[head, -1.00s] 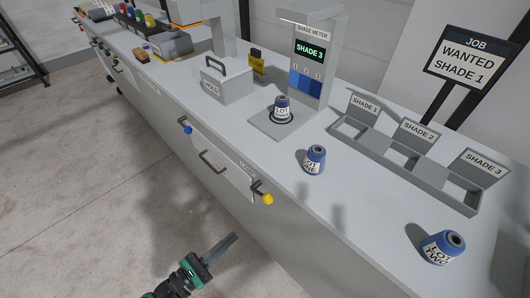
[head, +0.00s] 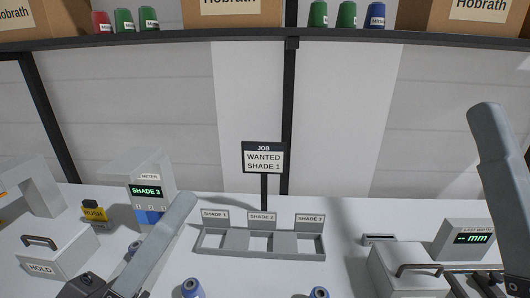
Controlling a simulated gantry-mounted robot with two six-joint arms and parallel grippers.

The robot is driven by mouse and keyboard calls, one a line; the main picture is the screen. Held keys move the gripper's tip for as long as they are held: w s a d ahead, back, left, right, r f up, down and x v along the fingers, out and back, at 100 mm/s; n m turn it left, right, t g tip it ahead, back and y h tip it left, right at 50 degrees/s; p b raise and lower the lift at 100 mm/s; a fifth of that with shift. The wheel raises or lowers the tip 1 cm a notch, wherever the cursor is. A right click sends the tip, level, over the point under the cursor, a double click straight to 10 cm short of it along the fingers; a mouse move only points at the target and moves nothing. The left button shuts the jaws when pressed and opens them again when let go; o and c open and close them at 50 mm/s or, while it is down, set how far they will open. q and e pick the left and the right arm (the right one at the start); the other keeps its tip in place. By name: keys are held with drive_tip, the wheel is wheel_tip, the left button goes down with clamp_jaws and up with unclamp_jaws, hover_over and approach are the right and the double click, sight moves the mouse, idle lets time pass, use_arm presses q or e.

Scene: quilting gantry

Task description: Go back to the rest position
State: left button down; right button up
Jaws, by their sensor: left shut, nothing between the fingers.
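My left arm rises as a grey link from the lower left in the head view. The dark end of my left gripper (head: 84,284) shows low at the bottom edge, largely cut off, beside the HOLD box. It is shut and empty, and its fingertips are hard to make out. My right arm's grey link stands at the right edge, and its gripper is not clearly in view. A blue spool (head: 133,248) at the shade meter (head: 148,190) is partly hidden behind my left arm.
The three-bin shade rack (head: 261,255) looks empty and stands mid-bench below the JOB sign (head: 263,158), which reads WANTED SHADE 1. The HOLD box (head: 52,262) is at left. A handled box (head: 410,268) and a gauge (head: 468,239) are at right.

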use_arm(q)
drive_tip(key=s+a+r+m+t+y, duration=0.2)
drive_tip(key=r, duration=0.3)
drive_tip(key=s+a+r+m+t+y, duration=0.1)
drive_tip(key=s+r+t+y, duration=0.15)
drive_tip(key=r, duration=0.25)
drive_tip(key=a+t+y, duration=0.3)
drive_tip(key=a+y, duration=0.3)
drive_tip(key=y, duration=0.3)
wheel_tip(320, 180, up, 38)
drive_tip(key=p, duration=3.8)
drive_tip(key=shift+w+d, duration=0.15)
drive_tip(key=shift+w, duration=0.3)
